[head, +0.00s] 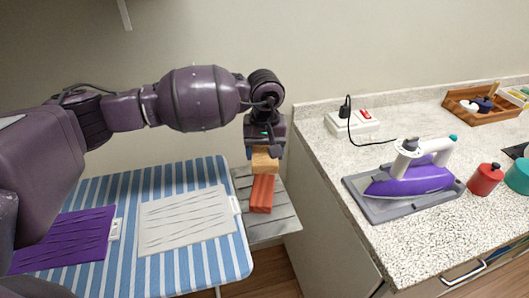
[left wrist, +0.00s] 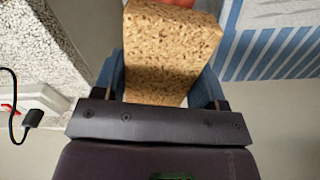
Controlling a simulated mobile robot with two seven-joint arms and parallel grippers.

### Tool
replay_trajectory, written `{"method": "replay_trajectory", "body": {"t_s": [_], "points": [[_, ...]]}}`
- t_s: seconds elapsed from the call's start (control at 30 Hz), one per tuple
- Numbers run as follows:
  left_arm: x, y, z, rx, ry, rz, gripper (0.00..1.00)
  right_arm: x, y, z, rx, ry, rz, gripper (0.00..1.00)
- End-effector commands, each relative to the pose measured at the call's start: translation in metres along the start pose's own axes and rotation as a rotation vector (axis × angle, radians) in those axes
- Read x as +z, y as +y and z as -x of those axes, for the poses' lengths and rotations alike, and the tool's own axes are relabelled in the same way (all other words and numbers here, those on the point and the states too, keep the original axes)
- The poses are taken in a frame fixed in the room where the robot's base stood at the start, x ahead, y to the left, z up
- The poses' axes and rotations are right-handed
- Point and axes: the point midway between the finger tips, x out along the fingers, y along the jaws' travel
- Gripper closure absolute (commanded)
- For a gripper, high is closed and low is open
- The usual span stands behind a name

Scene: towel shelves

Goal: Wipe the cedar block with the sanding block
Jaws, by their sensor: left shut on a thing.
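My left gripper (head: 264,152) points down over the grey side shelf and is shut on the tan sanding block (head: 265,164). In the left wrist view the sanding block (left wrist: 168,52) fills the space between the blue fingers, with a speckled grainy face. The reddish cedar block (head: 262,194) lies on the grey slatted shelf (head: 273,229) just in front of and below the sanding block. A bit of the cedar block (left wrist: 180,3) shows at the top of the left wrist view. Whether the two blocks touch is unclear. My right gripper is not in view.
A striped ironing board (head: 185,273) with a grey towel (head: 185,220) and a purple towel (head: 65,240) is left of the shelf. A speckled counter (head: 420,245) on the right holds an iron (head: 410,180), a power strip (head: 352,124) and a red canister (head: 485,181).

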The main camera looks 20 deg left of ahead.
Motion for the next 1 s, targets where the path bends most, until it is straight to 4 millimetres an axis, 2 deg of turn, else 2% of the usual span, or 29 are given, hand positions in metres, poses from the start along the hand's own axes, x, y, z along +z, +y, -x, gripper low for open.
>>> {"method": "replay_trajectory", "body": {"t_s": [0.23,0.6,1.0], "points": [[0.000,0.000,0.004,0.000,0.002,0.000,0.54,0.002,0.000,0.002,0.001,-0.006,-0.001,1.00],[0.000,0.000,0.030,0.000,0.002,0.001,0.54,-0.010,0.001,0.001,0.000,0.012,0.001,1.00],[0.000,0.000,0.030,0.000,0.000,0.000,0.54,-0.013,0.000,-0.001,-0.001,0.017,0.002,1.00]]}}
